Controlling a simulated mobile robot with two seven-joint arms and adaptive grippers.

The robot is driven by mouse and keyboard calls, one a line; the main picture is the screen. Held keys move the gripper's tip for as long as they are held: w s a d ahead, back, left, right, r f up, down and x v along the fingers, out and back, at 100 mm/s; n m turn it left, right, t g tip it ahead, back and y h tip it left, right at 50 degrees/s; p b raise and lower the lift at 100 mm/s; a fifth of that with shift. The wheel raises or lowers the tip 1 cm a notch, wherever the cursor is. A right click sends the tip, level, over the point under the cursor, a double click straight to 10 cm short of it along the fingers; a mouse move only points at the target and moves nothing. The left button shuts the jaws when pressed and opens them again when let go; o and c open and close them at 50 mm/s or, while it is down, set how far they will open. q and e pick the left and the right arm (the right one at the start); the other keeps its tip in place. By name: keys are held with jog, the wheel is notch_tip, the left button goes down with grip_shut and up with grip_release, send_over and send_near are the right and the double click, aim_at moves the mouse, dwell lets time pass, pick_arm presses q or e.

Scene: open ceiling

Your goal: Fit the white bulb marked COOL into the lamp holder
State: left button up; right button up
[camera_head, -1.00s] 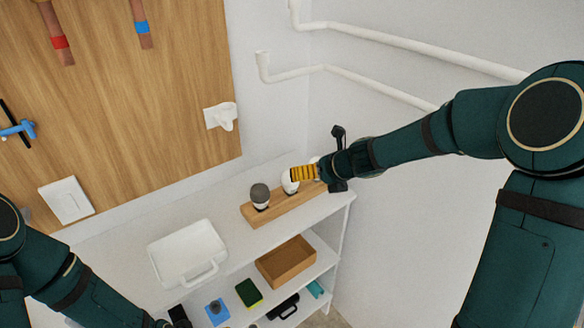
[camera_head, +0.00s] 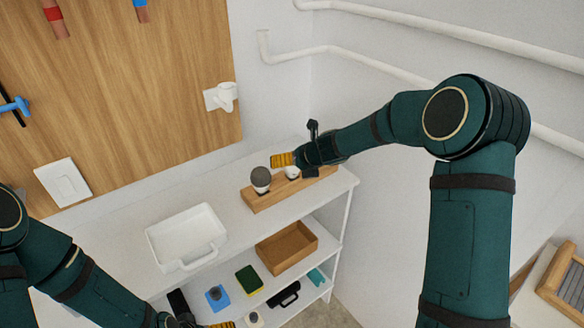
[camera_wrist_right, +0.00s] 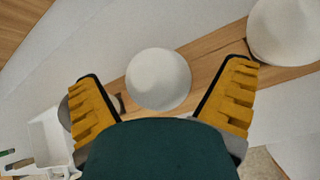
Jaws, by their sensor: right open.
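The lamp holder (camera_head: 225,97) is a white fitting on the wooden wall panel, with nothing in it. A wooden rack (camera_head: 262,202) on the shelf top holds a grey-topped bulb (camera_head: 260,178) and a white bulb (camera_head: 292,173). My right gripper (camera_head: 287,161) is open above the white bulb. In the right wrist view that white bulb (camera_wrist_right: 158,79) lies between the open fingers, apart from both, and another white bulb (camera_wrist_right: 285,30) sits at upper right. No COOL marking is readable. My left gripper (camera_head: 200,321) is low at the bottom edge, partly cut off.
A white tray (camera_head: 187,237) stands on the shelf top, left of the rack. The shelf below holds a brown box (camera_head: 287,247), a green-and-yellow sponge (camera_head: 249,280) and a blue item (camera_head: 217,298). White pipes (camera_head: 375,62) run along the wall at right.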

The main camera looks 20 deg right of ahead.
jog(key=shift+w+a+f, duration=0.2)
jog(key=shift+w+f, duration=0.2)
jog(key=c, duration=1.3)
jog(key=shift+r, duration=0.1)
